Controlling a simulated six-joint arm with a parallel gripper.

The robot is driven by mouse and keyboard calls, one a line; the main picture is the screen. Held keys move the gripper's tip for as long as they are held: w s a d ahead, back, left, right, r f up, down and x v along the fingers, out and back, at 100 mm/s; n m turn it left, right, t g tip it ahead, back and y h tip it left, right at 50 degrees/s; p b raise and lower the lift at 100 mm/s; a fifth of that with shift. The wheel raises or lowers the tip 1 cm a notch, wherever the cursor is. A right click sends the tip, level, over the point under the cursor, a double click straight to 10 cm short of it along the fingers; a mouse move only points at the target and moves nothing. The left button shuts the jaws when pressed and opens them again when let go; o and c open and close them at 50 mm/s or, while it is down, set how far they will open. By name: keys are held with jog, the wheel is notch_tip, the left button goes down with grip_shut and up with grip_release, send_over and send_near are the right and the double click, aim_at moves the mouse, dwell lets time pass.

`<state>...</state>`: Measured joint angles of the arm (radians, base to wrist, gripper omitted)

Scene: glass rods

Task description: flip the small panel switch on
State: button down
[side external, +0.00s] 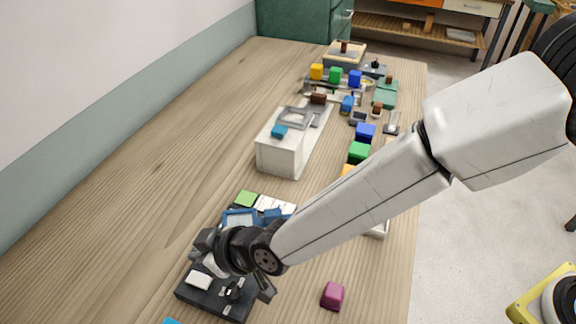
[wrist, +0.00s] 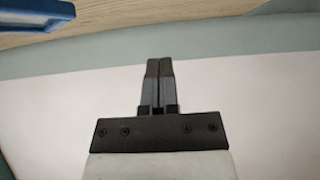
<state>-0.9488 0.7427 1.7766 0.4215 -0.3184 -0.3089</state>
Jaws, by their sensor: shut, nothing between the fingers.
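A dark panel (side external: 208,298) lies at the near end of the table in the side external view, partly hidden by my wrist. It carries a white rectangular piece (side external: 199,281) and small dark and light fittings (side external: 235,290). I cannot tell for sure which fitting is the small switch or which way it is set. My gripper (wrist: 159,66) is shut and empty in the wrist view, its two dark fingers together in front of a pale wall. In the side external view my wrist is over the far part of the panel, and the fingertips are not clear.
A blue-edged object (wrist: 38,18) shows at the wrist view's top left. In the side external view a green block (side external: 246,199) and blue items lie just beyond the panel. A magenta block (side external: 333,295) sits to its right. A white box (side external: 281,157) stands farther back. The table's left is clear.

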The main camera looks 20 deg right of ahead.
jog(key=shift+s+d+r, duration=0.25)
jog(key=shift+r, duration=0.25)
jog(key=shift+s+d+r, duration=0.25)
jog(key=shift+s+r, duration=0.05)
jog(key=shift+r, duration=0.2)
jog(key=shift+s+d+r, duration=0.25)
jog(key=shift+r, duration=0.25)
jog(key=shift+d, duration=0.1)
jog(key=w+d+m+g+h, duration=0.1)
jog(key=w+d+m+h, duration=0.1)
jog(key=d, duration=1.1)
jog(key=w+d+m+h, duration=0.2)
jog(key=d, duration=1)
jog(key=s+d+m+g+h, duration=0.1)
jog(key=s+d, duration=0.4)
jog(key=d, duration=0.5)
jog(key=s+d+m+g+h, duration=0.2)
jog(key=s+d+m, duration=0.2)
jog(key=d, duration=0.6)
jog(key=shift+s+d+g, duration=0.35)
jog(key=shift+s+g, duration=0.05)
jog(key=shift+s, duration=0.6)
